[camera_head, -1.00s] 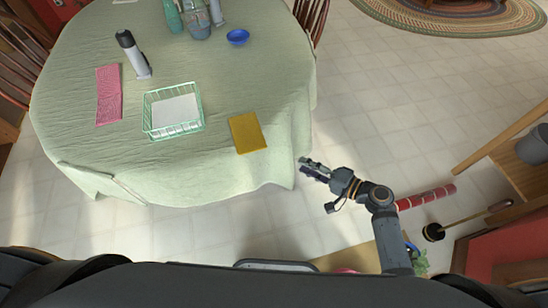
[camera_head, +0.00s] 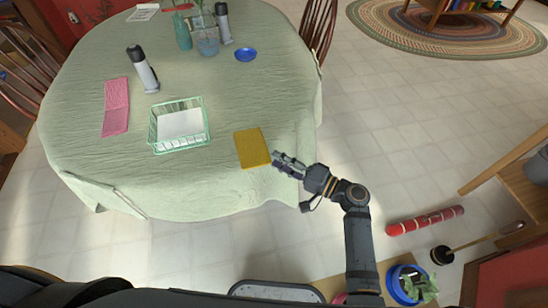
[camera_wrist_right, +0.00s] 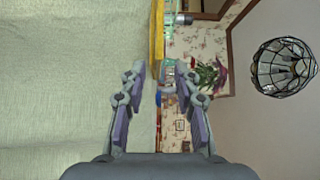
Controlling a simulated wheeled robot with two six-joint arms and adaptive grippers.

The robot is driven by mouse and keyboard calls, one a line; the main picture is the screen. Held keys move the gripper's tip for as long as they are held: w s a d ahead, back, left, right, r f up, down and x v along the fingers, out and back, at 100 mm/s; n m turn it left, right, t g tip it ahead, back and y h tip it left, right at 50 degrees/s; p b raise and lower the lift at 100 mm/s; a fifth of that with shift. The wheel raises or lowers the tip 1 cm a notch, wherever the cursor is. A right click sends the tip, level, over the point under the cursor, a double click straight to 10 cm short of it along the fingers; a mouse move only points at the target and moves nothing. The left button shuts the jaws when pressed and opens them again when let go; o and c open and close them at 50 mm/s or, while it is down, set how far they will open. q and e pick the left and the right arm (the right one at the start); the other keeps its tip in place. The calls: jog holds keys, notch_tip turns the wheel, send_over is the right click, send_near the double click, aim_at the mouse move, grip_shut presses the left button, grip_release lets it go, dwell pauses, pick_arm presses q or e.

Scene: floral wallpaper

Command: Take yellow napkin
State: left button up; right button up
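The yellow napkin (camera_head: 252,148) lies flat on the green tablecloth near the table's front right edge. My right gripper (camera_head: 275,159) is just to the right of the napkin, by its lower right side. In the right wrist view the napkin (camera_wrist_right: 158,32) shows nearly edge-on as a thin strip ahead. There, the right gripper (camera_wrist_right: 162,78) is open and empty, one finger on each side of the strip's line. Whether a finger touches the napkin or cloth is unclear. My left gripper is not in view.
The table (camera_head: 185,195) also holds a green wire basket (camera_head: 180,143), a pink cloth (camera_head: 116,108), a grey-and-black bottle (camera_head: 146,75), and a blue bowl (camera_head: 246,54). Cloth around the napkin is clear. A red roll (camera_head: 425,221) lies on the floor at right.

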jog(key=shift+w+a, duration=0.3)
jog(key=shift+a, duration=0.3)
jog(key=shift+c, duration=0.2)
grip_shut()
jog(key=s+d+r+p, duration=0.5)
jog(key=s+d+r, duration=0.1)
jog(key=d, duration=0.6)
jog(key=shift+s+d+r, duration=0.2)
jog(key=shift+d+r, duration=0.1)
jog(key=shift+r, duration=0.45)
